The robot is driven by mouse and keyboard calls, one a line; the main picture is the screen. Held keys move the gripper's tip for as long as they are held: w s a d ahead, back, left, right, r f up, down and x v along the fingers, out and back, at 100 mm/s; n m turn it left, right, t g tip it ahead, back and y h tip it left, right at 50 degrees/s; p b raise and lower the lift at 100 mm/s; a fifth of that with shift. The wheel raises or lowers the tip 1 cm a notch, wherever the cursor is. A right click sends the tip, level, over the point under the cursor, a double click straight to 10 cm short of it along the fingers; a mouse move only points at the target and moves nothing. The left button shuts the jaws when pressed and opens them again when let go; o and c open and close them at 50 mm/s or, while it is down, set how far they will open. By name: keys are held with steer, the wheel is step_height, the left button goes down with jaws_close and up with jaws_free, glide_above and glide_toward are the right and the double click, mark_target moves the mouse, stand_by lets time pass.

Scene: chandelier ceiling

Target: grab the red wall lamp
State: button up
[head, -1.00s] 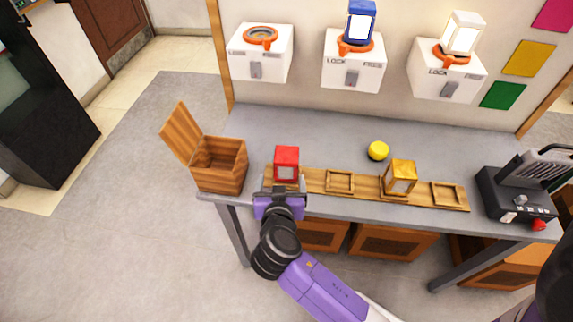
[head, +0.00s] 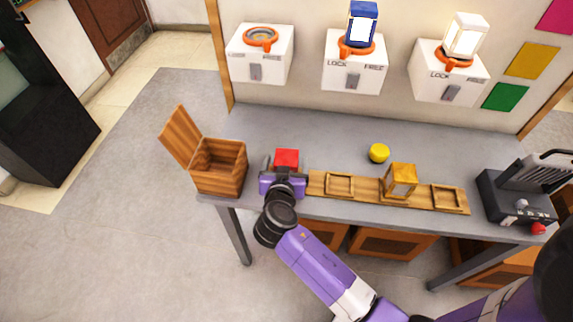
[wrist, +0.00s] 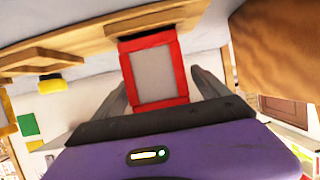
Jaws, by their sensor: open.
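The red lamp (head: 287,157) stands at the left end of the wooden slotted rack on the grey table. In the head view my gripper hides its lower part. In the wrist view the lamp (wrist: 153,72) shows a red frame around a pale panel, between my two fingers. My gripper (head: 285,172) is at the lamp's front side, with one finger on each side of it. In the wrist view my gripper (wrist: 160,88) is open, with a gap visible between the fingers and the lamp.
An open wooden box (head: 220,168) stands close to the left of my gripper. A yellow lamp (head: 400,180) sits in the rack (head: 368,187), with a yellow ball-like object (head: 379,153) behind. White lock boxes (head: 354,62) hang on the wall; two carry blue and white lamps.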

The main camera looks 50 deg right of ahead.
steer(key=shift+x, duration=1.5)
steer(key=shift+c, duration=0.3)
steer(key=c, duration=1.7)
steer(key=shift+o, duration=0.3)
